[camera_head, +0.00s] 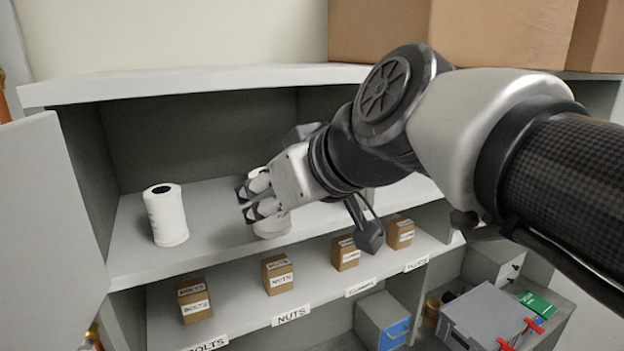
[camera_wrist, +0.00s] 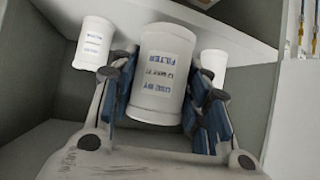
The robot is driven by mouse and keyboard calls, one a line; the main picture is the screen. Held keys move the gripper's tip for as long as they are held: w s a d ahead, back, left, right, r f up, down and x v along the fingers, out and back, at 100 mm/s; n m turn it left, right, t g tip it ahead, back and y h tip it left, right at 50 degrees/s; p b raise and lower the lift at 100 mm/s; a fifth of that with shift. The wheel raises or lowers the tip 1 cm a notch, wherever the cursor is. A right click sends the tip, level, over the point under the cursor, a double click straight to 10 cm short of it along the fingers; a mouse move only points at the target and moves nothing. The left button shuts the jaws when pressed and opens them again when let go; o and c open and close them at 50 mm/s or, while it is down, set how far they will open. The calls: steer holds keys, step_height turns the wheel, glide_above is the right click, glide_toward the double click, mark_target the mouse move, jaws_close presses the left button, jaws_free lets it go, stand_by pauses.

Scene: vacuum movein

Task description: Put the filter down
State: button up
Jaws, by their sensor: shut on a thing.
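My gripper (camera_head: 250,198) is over the upper grey shelf, and it also shows in the wrist view (camera_wrist: 170,112). Its blue-padded fingers are shut on a white cylindrical filter (camera_wrist: 162,72), one on each side. Blue printing on the filter reads FILTER and USE BY. In the head view a white rounded shape (camera_head: 272,227) shows just below my gripper, mostly hidden by it; I cannot tell whether it is the held filter or another. Whether the held filter touches the shelf is unclear.
A white canister (camera_head: 166,215) stands upright on the upper shelf (camera_head: 130,257) at left. The wrist view shows white canisters left (camera_wrist: 93,43) and right (camera_wrist: 213,64) of the held filter. Small cardboard boxes (camera_head: 278,274) stand on the shelf below. An open door (camera_head: 50,215) is at left.

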steer(key=w+a+p, duration=0.2)
steer(key=w+a, duration=0.2)
steer(key=w, duration=0.1)
steer(key=w+a+p, duration=0.2)
steer(key=w+a, duration=0.3)
steer(key=shift+w+a, duration=0.15)
steer(key=shift+f, duration=1.85)
steer(key=shift+f, duration=0.15)
steer(key=o, duration=1.2)
steer(key=shift+o, duration=0.2)
